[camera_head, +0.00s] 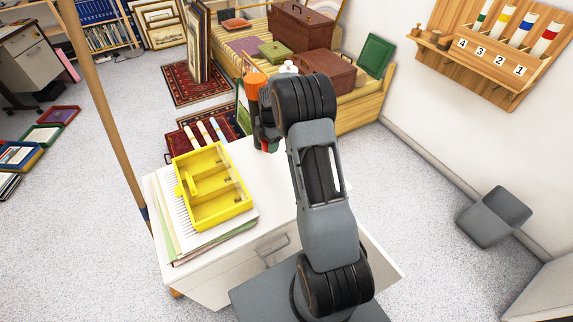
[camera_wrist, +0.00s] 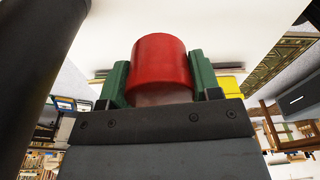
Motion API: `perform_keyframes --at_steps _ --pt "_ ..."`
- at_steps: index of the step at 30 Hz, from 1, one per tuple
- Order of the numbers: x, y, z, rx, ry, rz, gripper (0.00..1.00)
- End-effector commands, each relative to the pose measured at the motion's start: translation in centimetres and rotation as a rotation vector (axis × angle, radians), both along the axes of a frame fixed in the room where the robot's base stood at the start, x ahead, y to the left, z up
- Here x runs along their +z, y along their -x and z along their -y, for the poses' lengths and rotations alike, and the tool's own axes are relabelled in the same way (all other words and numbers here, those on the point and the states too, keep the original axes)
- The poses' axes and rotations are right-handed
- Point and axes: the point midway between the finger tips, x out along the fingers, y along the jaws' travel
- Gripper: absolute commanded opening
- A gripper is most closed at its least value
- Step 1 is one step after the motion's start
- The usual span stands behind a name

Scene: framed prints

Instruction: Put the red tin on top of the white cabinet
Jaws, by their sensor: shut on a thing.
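The red tin (camera_wrist: 160,62) is between the two green fingers of my gripper (camera_wrist: 160,85), which is shut on it. In the head view my gripper (camera_head: 264,143) points down at the far edge of the white cabinet's top (camera_head: 272,180), and only a small red part of the tin shows there. A white surface lies close beyond the tin in the wrist view. I cannot tell whether the tin touches the cabinet top. My arm hides part of the cabinet.
A yellow tray (camera_head: 246,205) lies on papers on the cabinet's left side. Several markers (camera_head: 203,132) lie behind it. A wooden pole (camera_head: 105,110) stands at the left. The cabinet top between tray and arm is clear.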

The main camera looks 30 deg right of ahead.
Motion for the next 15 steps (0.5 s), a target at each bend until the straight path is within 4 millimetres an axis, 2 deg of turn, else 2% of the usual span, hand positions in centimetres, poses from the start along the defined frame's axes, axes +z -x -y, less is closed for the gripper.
perform_keyframes --at_steps 1,9,15 --pt "-1.0 0.0 -0.1 0.001 -0.001 -0.001 0.26" --pt "-5.4 0.0 -0.4 0.007 -0.001 -0.002 0.26" --pt "-6.9 -0.1 -0.4 0.007 0.000 0.000 0.26"
